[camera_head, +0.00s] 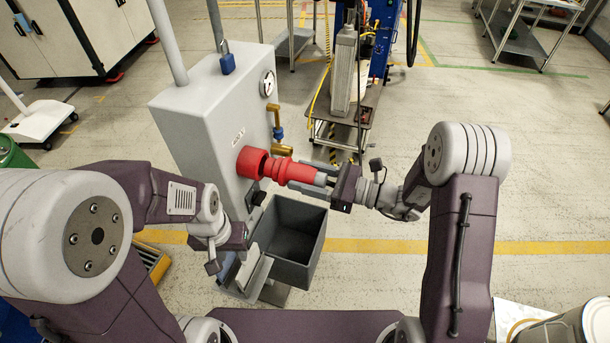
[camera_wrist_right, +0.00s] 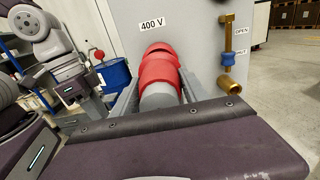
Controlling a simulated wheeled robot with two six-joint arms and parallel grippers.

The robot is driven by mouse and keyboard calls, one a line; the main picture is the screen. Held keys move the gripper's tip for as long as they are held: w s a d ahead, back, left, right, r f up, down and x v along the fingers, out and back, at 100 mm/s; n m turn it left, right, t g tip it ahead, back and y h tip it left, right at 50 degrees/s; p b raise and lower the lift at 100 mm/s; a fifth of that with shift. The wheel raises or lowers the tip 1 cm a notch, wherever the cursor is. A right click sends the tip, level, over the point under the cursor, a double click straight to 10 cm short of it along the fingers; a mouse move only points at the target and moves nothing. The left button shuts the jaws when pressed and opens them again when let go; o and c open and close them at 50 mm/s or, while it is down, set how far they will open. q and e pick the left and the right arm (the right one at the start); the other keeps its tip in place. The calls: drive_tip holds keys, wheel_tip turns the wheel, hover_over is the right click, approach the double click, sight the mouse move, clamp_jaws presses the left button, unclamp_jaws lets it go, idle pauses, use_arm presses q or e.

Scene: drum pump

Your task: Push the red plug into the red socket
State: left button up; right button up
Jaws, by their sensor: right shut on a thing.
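The red socket (camera_head: 252,162) sticks out of the grey cabinet's side, and it also shows under the "400 V" label in the right wrist view (camera_wrist_right: 161,50). The red plug (camera_head: 293,171) is in line with it, its front end at the socket's mouth; I cannot tell how deep it sits. In the right wrist view the plug (camera_wrist_right: 158,74) has a grey rear body. My right gripper (camera_head: 322,178) is shut on the plug's rear. My left gripper (camera_head: 250,232) is low beside the cabinet, below the socket; its fingers are partly hidden.
The grey cabinet (camera_head: 200,112) carries a gauge (camera_head: 267,83), a blue padlock (camera_head: 227,64) and a brass valve (camera_head: 278,124). An open grey bin (camera_head: 312,225) stands below the plug.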

sight(326, 183)
drive_tip(key=shift+x, duration=2)
idle(1.2)
drive_tip(key=o, duration=1.4)
drive_tip(key=shift+r, duration=0.1)
drive_tip(key=shift+o, duration=1.2)
drive_tip(key=shift+a, duration=0.2)
drive_tip(key=shift+v, duration=4.6)
